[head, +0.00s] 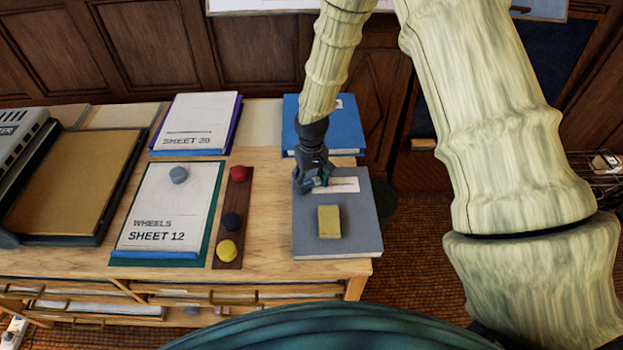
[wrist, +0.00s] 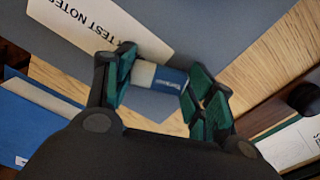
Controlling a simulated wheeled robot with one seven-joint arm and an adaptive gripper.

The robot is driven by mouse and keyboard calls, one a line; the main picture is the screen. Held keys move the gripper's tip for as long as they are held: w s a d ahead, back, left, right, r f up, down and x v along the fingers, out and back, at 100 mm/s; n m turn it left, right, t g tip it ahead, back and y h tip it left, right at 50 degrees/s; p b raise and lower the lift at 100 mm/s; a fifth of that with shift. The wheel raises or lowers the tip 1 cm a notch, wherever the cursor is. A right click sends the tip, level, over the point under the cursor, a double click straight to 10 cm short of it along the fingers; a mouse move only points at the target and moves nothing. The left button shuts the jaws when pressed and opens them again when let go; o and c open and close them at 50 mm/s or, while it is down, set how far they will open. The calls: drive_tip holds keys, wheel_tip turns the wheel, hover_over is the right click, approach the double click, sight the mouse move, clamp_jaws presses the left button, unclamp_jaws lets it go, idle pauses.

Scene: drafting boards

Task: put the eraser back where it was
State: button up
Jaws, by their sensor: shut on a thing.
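The eraser (wrist: 157,77), white at one end and blue at the other, is gripped between the two green-padded fingers of my gripper (wrist: 160,80) in the wrist view. In the head view my gripper (head: 311,180) is over the left part of the grey notebook (head: 352,243), near its white label; the eraser is hard to make out there. The notebook's label, reading "TEST NOTES" (wrist: 112,32), shows beyond the fingers in the wrist view. I cannot tell how high the eraser is above the notebook.
A yellow block (head: 329,222) lies on the grey notebook. A blue binder (head: 345,126) lies behind it.

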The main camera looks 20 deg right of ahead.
sight(312, 183)
drive_tip(key=shift+f, duration=0.1)
drive_tip(key=o, duration=1.1)
drive_tip(key=shift+c, duration=0.2)
wheel_tip(312, 183, up, 12)
drive_tip(key=b, duration=0.3)
